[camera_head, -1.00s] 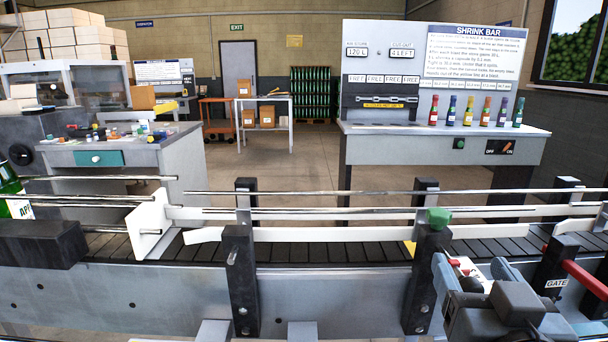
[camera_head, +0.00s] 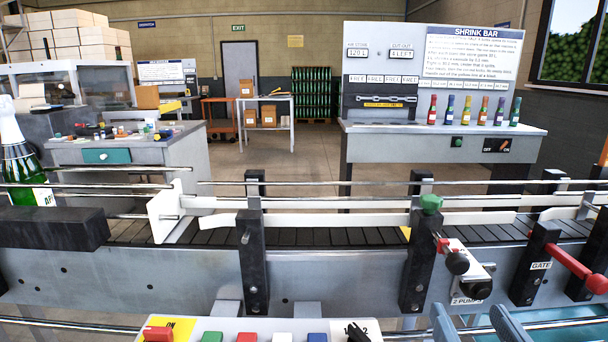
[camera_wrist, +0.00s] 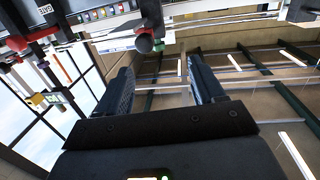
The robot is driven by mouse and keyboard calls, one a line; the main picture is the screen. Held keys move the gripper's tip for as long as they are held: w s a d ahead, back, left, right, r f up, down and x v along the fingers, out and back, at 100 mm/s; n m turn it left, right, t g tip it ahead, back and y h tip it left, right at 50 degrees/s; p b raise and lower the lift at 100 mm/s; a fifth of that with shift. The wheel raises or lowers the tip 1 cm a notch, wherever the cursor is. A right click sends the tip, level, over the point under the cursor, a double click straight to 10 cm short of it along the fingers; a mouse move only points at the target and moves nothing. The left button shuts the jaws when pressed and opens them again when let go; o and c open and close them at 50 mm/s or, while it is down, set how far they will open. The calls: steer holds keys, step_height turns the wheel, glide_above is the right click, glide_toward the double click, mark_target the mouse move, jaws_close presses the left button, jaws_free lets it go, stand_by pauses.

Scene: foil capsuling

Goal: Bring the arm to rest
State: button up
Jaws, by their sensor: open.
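My gripper (camera_head: 472,326) shows at the bottom edge of the head view, in front of the conveyor, with only the tips of its two blue-grey fingers in sight. In the wrist view my gripper (camera_wrist: 162,84) has its fingers wide apart, with nothing between them. The rest of the arm is out of the head view.
A conveyor (camera_head: 330,275) with guide rails crosses the head view. A green bottle (camera_head: 20,160) stands at far left. A button panel (camera_head: 262,330) is left of my gripper. A red gate handle (camera_head: 575,265) and a black-knobbed unit (camera_head: 468,272) are at right.

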steer(key=s+f+n+g+y, duration=0.1)
steer(key=s+f, duration=0.4)
steer(key=s, duration=0.3)
steer(key=s+f+y, duration=0.1)
steer(key=s+f, duration=0.5)
steer(key=s, duration=0.1)
steer(key=s+d+g, duration=0.1)
steer(key=s+d, duration=0.1)
steer(key=s, duration=1.4)
steer(key=shift+f, duration=0.25)
